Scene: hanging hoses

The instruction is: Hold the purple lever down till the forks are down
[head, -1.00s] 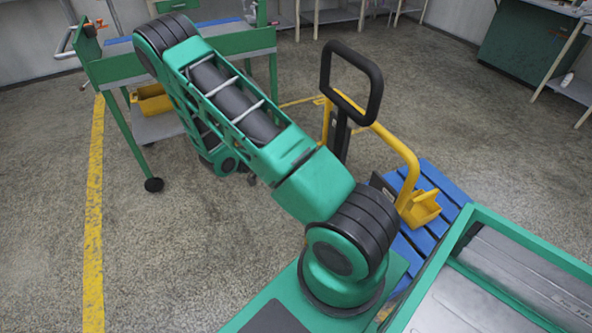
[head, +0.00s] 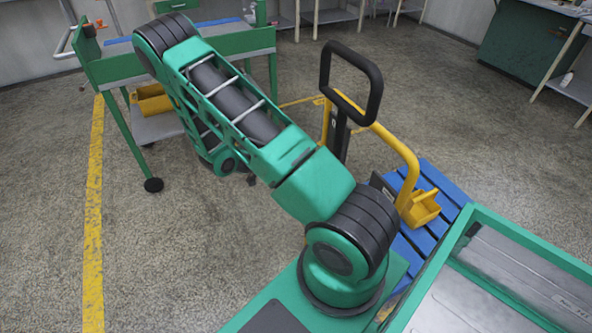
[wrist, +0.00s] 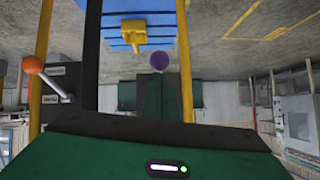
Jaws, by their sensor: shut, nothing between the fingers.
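The purple knob of the lever (wrist: 159,62) shows in the wrist view, right at the tips of my gripper (wrist: 158,78). My gripper is shut, with nothing held between its fingers. The fingertips overlap the knob's lower edge in the picture; I cannot tell whether they press on it. The lever's stem is hidden. In the head view, the yellow truck (head: 407,165) with its black loop handle (head: 374,92) stands beyond my arm. The forks are hidden, so their height cannot be told. My gripper is out of sight in the head view.
An orange-knobbed lever (wrist: 33,65) is left in the wrist view. A green cart (head: 105,70) stands back left. Open floor (head: 170,250) lies left of my arm.

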